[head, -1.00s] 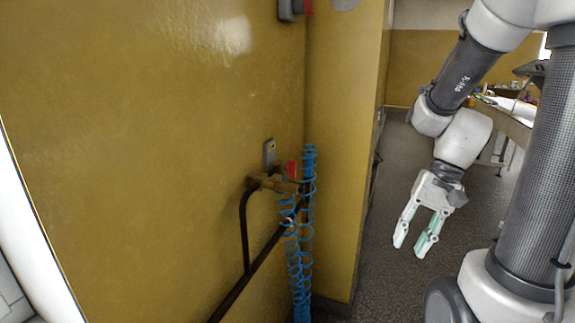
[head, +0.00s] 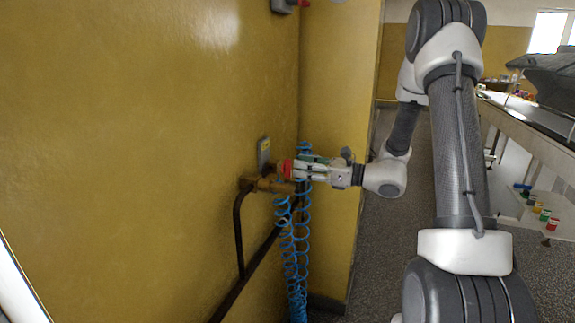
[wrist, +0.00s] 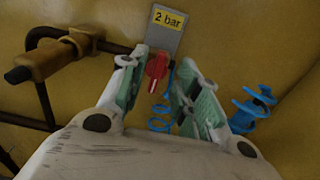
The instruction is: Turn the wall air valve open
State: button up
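The air valve is a brass fitting (head: 262,184) on dark pipe at the yellow wall, with a red handle (head: 286,168). In the wrist view the red handle (wrist: 157,68) shows between my fingertips, nearer the left finger, with a gap to the right finger. My gripper (head: 298,169) reaches the valve from the right. In the wrist view my gripper (wrist: 165,75) is open, its green-padded fingers spread either side of the handle. I cannot tell whether a fingertip touches it. Part of the brass fitting (wrist: 48,60) shows at the left there.
A grey plate (wrist: 168,28) reading "2 bar" is on the wall just behind the handle. A blue coiled hose (head: 295,250) hangs below the valve, close under my gripper. A yellow wall corner (head: 340,120) stands at the right. Grey floor (head: 375,260) is open beyond it.

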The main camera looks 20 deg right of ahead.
aim_at(289, 164)
jog(key=x, duration=0.5)
jog(key=shift+w+a, duration=0.1)
jog(key=shift+c, duration=0.2)
jog(key=c, duration=0.6)
